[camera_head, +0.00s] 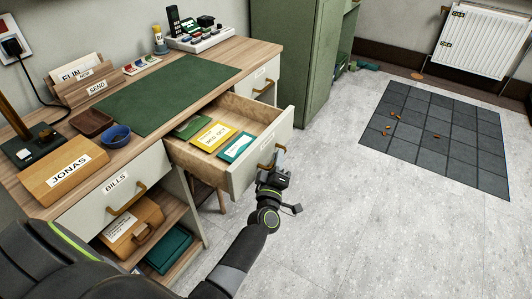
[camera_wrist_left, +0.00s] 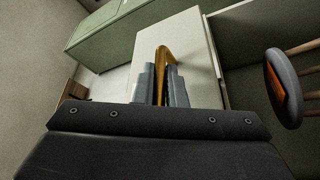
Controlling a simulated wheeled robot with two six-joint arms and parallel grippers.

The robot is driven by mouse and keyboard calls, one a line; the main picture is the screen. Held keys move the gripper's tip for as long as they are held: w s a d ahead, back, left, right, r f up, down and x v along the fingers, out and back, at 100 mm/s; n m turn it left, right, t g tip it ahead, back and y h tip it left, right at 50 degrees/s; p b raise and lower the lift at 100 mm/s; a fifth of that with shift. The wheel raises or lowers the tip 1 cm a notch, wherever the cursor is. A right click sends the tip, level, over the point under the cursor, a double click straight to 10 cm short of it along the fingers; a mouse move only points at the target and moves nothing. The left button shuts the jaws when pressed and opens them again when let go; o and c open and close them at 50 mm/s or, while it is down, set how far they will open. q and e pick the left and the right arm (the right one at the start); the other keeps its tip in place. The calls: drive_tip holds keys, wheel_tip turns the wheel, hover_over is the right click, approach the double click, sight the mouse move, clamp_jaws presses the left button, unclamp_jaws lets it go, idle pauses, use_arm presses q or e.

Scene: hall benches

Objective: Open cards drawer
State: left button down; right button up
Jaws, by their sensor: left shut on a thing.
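The middle drawer (camera_head: 262,152) of the desk is pulled well out. Inside lie a green item (camera_head: 193,125), a yellow card (camera_head: 213,137) and a teal card (camera_head: 237,147). No label on its front can be read from here. My left gripper (camera_head: 276,160) is at the front of this drawer, shut on its brass-coloured handle (camera_wrist_left: 163,60). In the left wrist view both fingers (camera_wrist_left: 163,85) are closed around the handle, in front of the pale drawer front (camera_wrist_left: 190,38). My right gripper is not in view.
The BILLS drawer (camera_head: 115,190) is shut at the left, above shelves with a box (camera_head: 135,225). A green cabinet (camera_head: 300,60) stands behind the desk. In the left wrist view a stool (camera_wrist_left: 284,88) stands at the right. The floor right of the desk is clear up to dark tiles (camera_head: 435,133).

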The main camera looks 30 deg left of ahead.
use_arm(q)
drive_tip(key=shift+s+d+f, duration=0.1)
drive_tip(key=shift+d, duration=0.9)
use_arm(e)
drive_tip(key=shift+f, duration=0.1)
use_arm(q)
drive_tip(key=c, duration=1.5)
unclamp_jaws()
